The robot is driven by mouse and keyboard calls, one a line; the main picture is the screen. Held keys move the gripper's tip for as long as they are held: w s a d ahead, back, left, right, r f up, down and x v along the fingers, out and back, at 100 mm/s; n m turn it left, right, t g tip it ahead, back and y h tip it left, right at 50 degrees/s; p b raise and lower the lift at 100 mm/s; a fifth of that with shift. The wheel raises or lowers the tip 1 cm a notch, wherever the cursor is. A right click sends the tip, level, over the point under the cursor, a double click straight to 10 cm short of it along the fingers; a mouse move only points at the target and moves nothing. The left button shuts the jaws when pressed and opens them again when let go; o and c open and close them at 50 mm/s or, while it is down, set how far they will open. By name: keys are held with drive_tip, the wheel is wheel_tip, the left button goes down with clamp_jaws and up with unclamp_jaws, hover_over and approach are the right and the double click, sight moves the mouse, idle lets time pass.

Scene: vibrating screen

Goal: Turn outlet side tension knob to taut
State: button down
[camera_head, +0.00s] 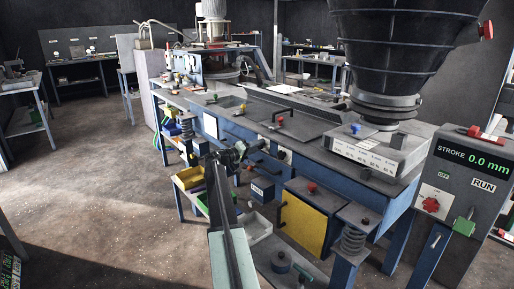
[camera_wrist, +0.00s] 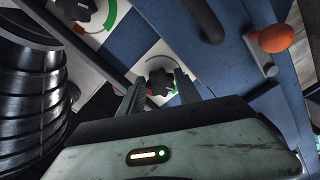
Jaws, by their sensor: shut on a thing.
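A black lobed knob (camera_wrist: 160,82) sits on a white round dial with a green arc and a small red mark, on the blue side panel of the machine. My gripper (camera_wrist: 161,88) is shut on this knob, one dark finger on each side of it. In the head view my gripper (camera_head: 242,150) reaches the blue panel, and my arm hides most of the held knob. A second black knob (camera_wrist: 76,8) with a green arc on a white dial is cut off at the top of the wrist view. I cannot read which side label either knob carries.
An orange-red knob (camera_wrist: 275,38) on a lever stands right of the dial. A black ribbed cylinder (camera_wrist: 30,80) fills the left of the wrist view. A yellow door (camera_head: 304,216), a spring post (camera_head: 353,240) and a control box (camera_head: 470,175) stand to the right.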

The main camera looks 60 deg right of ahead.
drive_tip(key=shift+w, duration=0.15)
drive_tip(key=c, duration=0.8)
unclamp_jaws()
drive_tip(key=shift+c, duration=0.2)
drive_tip(key=shift+a, duration=0.15)
drive_tip(key=v, duration=0.8)
